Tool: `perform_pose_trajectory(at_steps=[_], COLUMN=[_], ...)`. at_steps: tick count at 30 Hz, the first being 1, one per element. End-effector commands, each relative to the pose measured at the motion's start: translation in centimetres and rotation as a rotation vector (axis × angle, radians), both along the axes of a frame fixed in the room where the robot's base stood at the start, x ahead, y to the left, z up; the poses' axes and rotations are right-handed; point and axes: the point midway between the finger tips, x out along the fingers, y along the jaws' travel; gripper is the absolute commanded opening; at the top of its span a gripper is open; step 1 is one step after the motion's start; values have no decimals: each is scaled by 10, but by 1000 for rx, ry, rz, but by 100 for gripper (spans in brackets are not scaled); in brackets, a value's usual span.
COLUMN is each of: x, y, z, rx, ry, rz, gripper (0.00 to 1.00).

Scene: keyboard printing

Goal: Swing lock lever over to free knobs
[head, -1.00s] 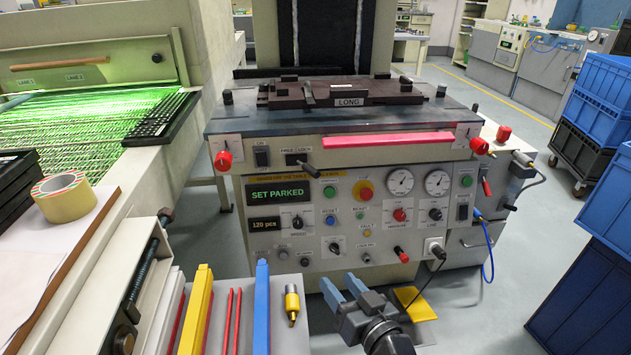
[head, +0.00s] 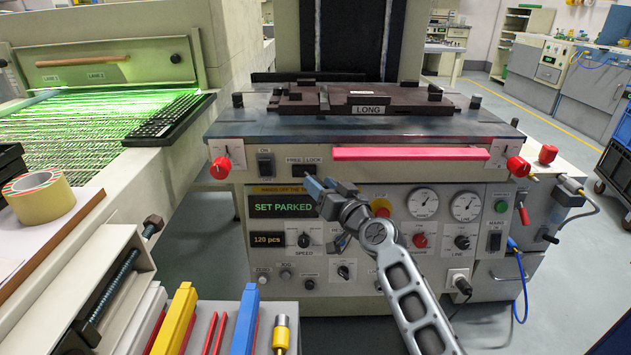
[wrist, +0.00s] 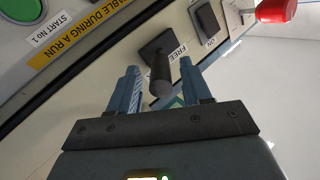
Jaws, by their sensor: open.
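The lock lever is a dark stubby handle on a black plate, under the FREE and LOCK labels on the machine's front panel. In the wrist view the lever (wrist: 161,72) sticks out toward the camera and appears between the two blue fingers, with a gap on each side. The FREE label lies beside its plate. My gripper (head: 324,184) is open at the panel just below the labels and hides most of the lever in the head view. A red knob (head: 220,168) is at the panel's left end, and another red knob (head: 518,167) is at the right.
A black ON switch (head: 265,162) is left of the lever and a long pink bar (head: 410,154) is right of it. The SET PARKED display (head: 283,205) and several buttons lie below. A tool tray with coloured bars (head: 180,318) stands at front left.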

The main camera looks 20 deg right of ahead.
Motion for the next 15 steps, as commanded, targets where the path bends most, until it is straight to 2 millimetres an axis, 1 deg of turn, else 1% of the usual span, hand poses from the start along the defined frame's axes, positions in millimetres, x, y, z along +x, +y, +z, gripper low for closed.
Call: perform_pose_trajectory(at_steps=[1,3,6,10,15], x=[8,16,25,31,32], y=[2,4,6,8,8], z=[0,-1,0,-1,0], rx=[-1,0,0,-1,-1], ry=[-1,1,-1,0,0], rz=[1,1,2,1,0], gripper=[48,48,48,48,48])
